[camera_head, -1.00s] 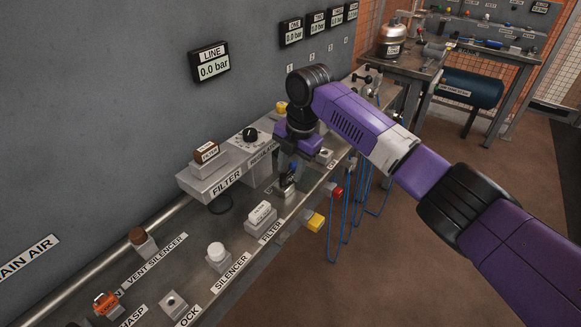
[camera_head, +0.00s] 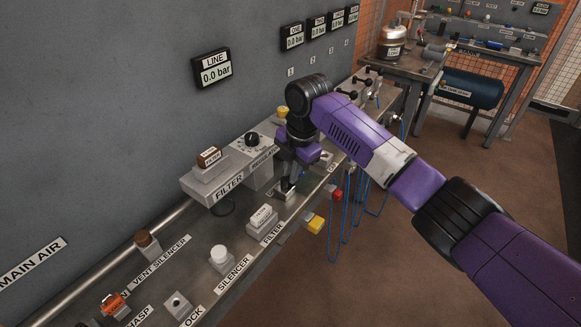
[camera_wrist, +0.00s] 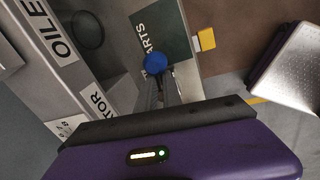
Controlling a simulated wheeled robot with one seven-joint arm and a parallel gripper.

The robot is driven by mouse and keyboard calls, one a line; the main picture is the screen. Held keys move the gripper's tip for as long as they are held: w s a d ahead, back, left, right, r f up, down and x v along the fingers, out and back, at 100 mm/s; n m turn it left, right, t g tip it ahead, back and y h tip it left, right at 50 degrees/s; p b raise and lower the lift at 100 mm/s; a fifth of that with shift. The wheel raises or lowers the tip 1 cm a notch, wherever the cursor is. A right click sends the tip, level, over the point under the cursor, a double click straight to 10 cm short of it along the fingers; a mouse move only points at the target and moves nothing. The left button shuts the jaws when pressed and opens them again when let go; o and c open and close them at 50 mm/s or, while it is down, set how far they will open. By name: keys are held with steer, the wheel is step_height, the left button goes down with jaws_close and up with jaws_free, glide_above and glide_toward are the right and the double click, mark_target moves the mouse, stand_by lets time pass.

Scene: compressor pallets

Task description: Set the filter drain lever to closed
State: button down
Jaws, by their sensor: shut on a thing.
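My gripper (camera_head: 287,187) is low over the bench front, right of the filter unit (camera_head: 215,186) and in front of the regulator. In the wrist view my gripper (camera_wrist: 157,82) has its fingers close together at a round blue knob (camera_wrist: 156,63); it is shut on it. The knob's stem and base are hidden by the fingers, and I cannot tell from its label whether it is the filter drain lever. A white block (camera_head: 262,214) stands behind a FILTER bench label.
A regulator with a black dial (camera_head: 252,139) adjoins the filter unit. A white silencer knob (camera_head: 218,254), a brown vent knob (camera_head: 147,242) and an orange part (camera_head: 113,303) stand to the left. Yellow (camera_head: 316,225) and red parts and blue hoses hang at the bench front.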

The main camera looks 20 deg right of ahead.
steer(key=m+p, duration=0.2)
steer(key=d+m+p, duration=0.1)
steer(key=p, duration=0.1)
steer(key=shift+s+r+m+h, duration=0.3)
steer(key=shift+s+r, duration=0.05)
steer(key=shift+r, duration=0.05)
steer(key=m+p, duration=0.2)
steer(key=s+m+h+p, duration=0.1)
steer(key=m+p, duration=0.1)
steer(key=shift+a+f+m+p, duration=0.1)
steer(key=shift+a+m+p, duration=0.05)
steer(key=shift+m+p, duration=0.2)
steer(key=m+p, duration=0.1)
steer(key=m, duration=0.1)
steer(key=s+m+p, duration=0.1)
steer(key=m+p, duration=0.1)
steer(key=shift+a+f+h, duration=0.1)
steer(key=shift+a+h, duration=0.1)
steer(key=shift+h, duration=0.2)
steer(key=shift+s+a+f+m+g+p, duration=0.1)
steer(key=shift+m+g+p, duration=0.1)
steer(key=shift+m, duration=0.45)
steer(key=shift+s+a+f+m+g+p, duration=0.1)
steer(key=shift+m+p, duration=0.1)
steer(key=shift+m, duration=0.45)
steer(key=shift+s+a+m+g+p, duration=0.1)
steer(key=shift+m+p, duration=0.1)
steer(key=shift+m, duration=0.45)
